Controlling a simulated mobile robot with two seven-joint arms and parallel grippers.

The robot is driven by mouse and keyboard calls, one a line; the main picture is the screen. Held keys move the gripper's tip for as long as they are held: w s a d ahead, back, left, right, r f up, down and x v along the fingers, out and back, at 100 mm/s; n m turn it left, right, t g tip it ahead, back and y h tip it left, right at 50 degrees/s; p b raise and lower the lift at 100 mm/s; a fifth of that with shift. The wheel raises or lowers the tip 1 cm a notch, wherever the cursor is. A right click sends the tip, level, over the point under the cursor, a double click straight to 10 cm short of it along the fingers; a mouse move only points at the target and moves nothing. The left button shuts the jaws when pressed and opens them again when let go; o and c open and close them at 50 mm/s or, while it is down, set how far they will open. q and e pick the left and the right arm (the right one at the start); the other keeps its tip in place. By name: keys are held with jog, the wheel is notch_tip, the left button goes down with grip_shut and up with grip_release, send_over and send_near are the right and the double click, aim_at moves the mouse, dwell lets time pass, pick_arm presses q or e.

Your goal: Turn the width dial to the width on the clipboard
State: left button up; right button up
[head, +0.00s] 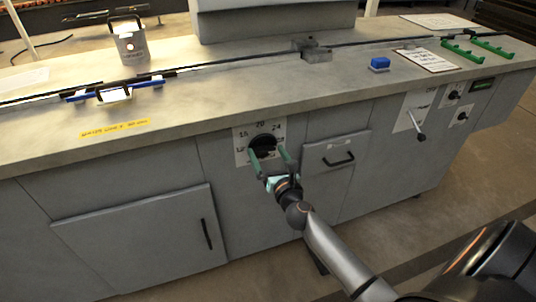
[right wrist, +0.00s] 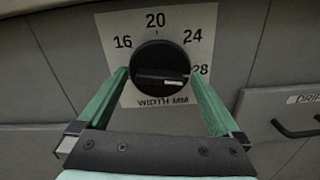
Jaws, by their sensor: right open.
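The width dial (head: 263,143) is a black round knob on a white plate on the cabinet front. In the right wrist view the dial (right wrist: 160,62) has 16, 20, 24 and 28 around it and "WIDTH MM" below. A pale line on its grip bar runs nearly level, its right end a little below 28. My right gripper (head: 271,160) is open, its green fingers on either side of the dial; I cannot tell if they touch it. The lower left of the scale is hidden by a finger. A clipboard (head: 428,60) lies on the counter; its writing is too small to read.
A drawer with a black handle (head: 338,161) is right of the dial, then a lever (head: 416,125) and small knobs (head: 454,96). A metal can (head: 131,47) stands at the back left.

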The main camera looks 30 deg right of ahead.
jog(key=c, duration=1.3)
